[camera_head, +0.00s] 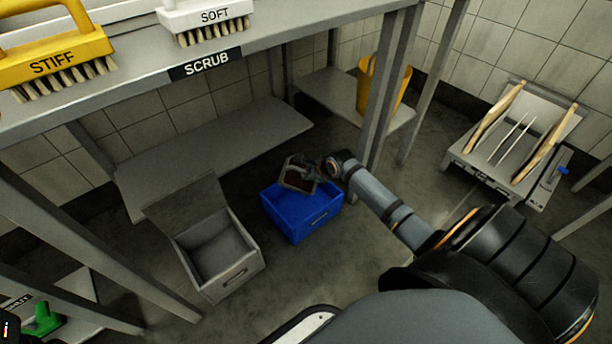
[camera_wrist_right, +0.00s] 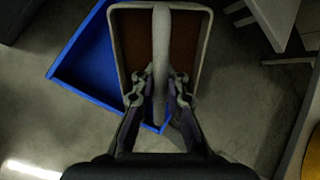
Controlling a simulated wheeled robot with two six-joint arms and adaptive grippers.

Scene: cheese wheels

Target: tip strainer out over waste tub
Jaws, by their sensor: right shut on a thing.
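The strainer (camera_head: 298,178) is a small rectangular tray with a pale grey rim and a dark brown inside. It is held tilted above the blue waste tub (camera_head: 309,228), over its back part. My right gripper (camera_head: 324,171) is shut on the strainer's grey bar, which also shows in the right wrist view between the fingers (camera_wrist_right: 160,91). In that view the strainer (camera_wrist_right: 205,48) covers part of the tub (camera_wrist_right: 82,62). I cannot tell whether the brown is loose contents or the strainer's own surface. The tub's inside is mostly hidden.
An open grey bin (camera_head: 222,262) with a raised lid stands left of the tub. A low grey shelf (camera_head: 215,150) lies behind it. A table leg (camera_head: 386,95) rises close to my right arm. A yellow container (camera_head: 381,85) and a board rack (camera_head: 515,150) stand farther right.

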